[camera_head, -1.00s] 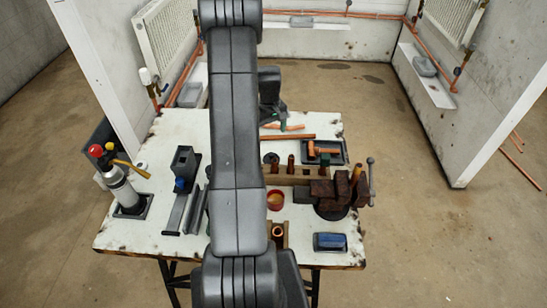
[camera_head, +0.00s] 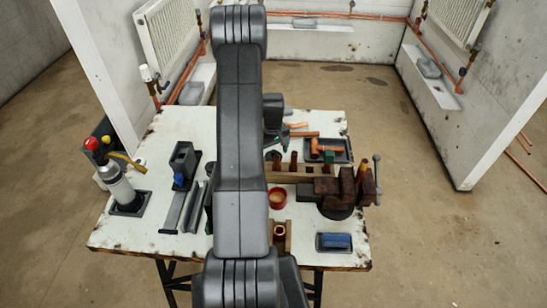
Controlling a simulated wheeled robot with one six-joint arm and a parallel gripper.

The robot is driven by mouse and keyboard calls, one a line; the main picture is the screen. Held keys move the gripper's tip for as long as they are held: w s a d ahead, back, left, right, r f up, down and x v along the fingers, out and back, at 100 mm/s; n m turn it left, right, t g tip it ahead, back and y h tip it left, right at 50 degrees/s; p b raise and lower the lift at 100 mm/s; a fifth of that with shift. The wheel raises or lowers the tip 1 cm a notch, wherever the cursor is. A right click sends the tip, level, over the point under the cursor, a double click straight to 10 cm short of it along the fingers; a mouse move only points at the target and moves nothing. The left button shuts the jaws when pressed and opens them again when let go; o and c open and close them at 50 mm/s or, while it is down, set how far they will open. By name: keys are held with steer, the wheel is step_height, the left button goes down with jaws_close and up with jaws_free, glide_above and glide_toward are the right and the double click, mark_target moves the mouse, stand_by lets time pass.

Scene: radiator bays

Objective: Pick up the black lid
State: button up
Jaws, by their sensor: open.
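The black lid (camera_head: 273,155) appears as a small dark round shape on the white worktable, just right of my arm and left of the upright copper fittings. It is small and partly covered, so its outline is unclear. My gripper (camera_head: 279,140) is open, at the far side of the table, close to the lid and just beyond it in the picture. I cannot tell whether the fingers touch it. My arm hides the middle of the table.
A red open tin (camera_head: 277,198) stands nearer. A wooden rack (camera_head: 290,176) with upright fittings and a rusty vise (camera_head: 345,190) are to the right. A dark tray (camera_head: 327,150) holds copper parts. A torch (camera_head: 118,184) stands at left, a blue item (camera_head: 336,242) at front right.

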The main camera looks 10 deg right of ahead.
steer(key=shift+r, duration=0.1)
steer(key=c, duration=1)
steer(key=shift+c, duration=0.2)
